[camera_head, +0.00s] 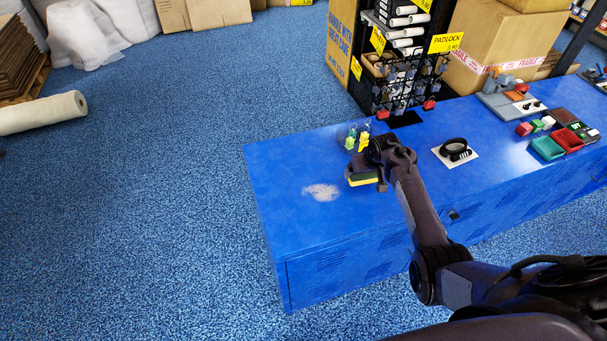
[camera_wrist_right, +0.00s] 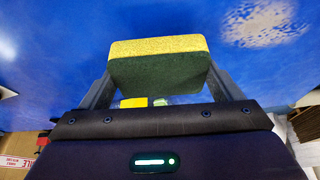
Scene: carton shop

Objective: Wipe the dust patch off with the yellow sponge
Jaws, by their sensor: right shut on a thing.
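The dust patch (camera_head: 321,192) is a pale smear on the blue cabinet top, near its left end. It also shows in the right wrist view (camera_wrist_right: 258,22), at the top right. My right gripper (camera_head: 366,178) is shut on the yellow sponge (camera_head: 362,180), which has a dark green side. In the right wrist view the sponge (camera_wrist_right: 158,62) sits between the two fingers. In the head view the sponge is to the right of the dust patch and apart from it. I cannot tell whether it touches the top. My left gripper is not in view.
Small yellow-green items (camera_head: 357,140) stand behind the gripper on the blue cabinet (camera_head: 290,155). A black ring on a white card (camera_head: 455,151) lies to the right. A wire rack (camera_head: 405,85) stands at the back. The cabinet top around the patch is clear.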

